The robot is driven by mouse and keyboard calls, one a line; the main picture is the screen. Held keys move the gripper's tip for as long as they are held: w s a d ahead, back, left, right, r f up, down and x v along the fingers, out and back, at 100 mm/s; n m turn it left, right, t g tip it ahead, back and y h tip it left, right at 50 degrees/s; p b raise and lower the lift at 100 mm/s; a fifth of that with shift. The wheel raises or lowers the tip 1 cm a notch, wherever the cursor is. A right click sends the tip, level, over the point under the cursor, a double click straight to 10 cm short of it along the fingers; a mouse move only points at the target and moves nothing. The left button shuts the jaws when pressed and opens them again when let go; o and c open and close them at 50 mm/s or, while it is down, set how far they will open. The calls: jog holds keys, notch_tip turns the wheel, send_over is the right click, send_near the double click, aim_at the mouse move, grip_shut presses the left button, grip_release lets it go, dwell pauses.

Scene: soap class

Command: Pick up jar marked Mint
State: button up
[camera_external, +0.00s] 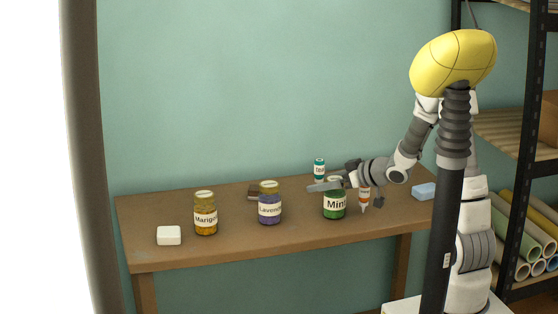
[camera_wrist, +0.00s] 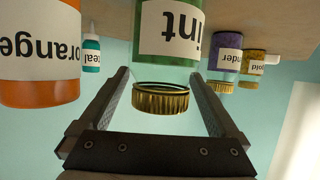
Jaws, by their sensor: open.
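The jar marked Mint (camera_external: 334,207) is green with a white label and stands upright on the table, right of its middle. In the wrist view the Mint jar (camera_wrist: 168,40) appears upside down, its gold lid (camera_wrist: 160,98) between the two fingers. My gripper (camera_external: 334,186) is at the top of this jar and hides its lid in the external view. In the wrist view my gripper (camera_wrist: 163,85) is open, with a finger on each side of the lid and visible gaps to it.
An orange bottle (camera_external: 364,198) stands close on the right of the Mint jar, with a teal bottle (camera_external: 319,169) behind. The Lavender jar (camera_external: 270,208), Marigold jar (camera_external: 205,218) and a white block (camera_external: 169,235) are left. A blue block (camera_external: 424,191) lies right. The table front (camera_external: 300,236) is clear.

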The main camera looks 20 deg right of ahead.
grip_shut()
dwell(0.5)
